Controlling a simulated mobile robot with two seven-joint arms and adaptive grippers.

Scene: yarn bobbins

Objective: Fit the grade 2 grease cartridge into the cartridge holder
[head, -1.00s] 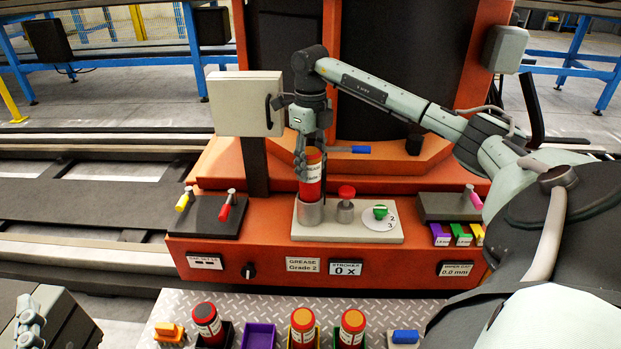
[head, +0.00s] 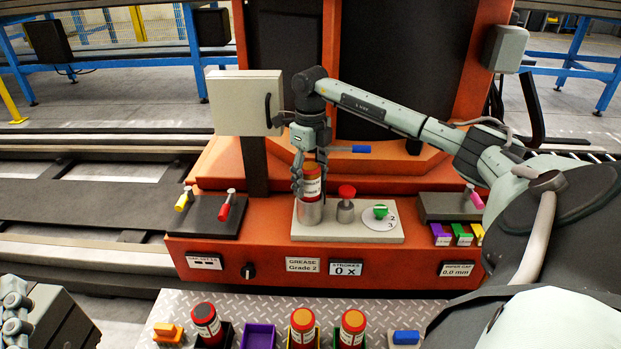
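The grease cartridge (head: 312,187), red with a white label and a dark orange-brown cap, stands upright with its lower part inside the silver cylindrical holder (head: 310,214). The holder is on the beige plate (head: 340,234) of the orange machine. My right gripper (head: 311,182) points down with its fingers around the cartridge's upper part, just above the holder rim. It appears closed on the cartridge. The label's grade is too small to read. At the lower left edge, part of my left arm (head: 40,315) shows; its fingertips are not in view.
In front, a metal tray (head: 176,304) carries more cartridges (head: 303,322), an empty purple bin (head: 258,336) and small blocks. A grey box (head: 246,102) stands left of my gripper.

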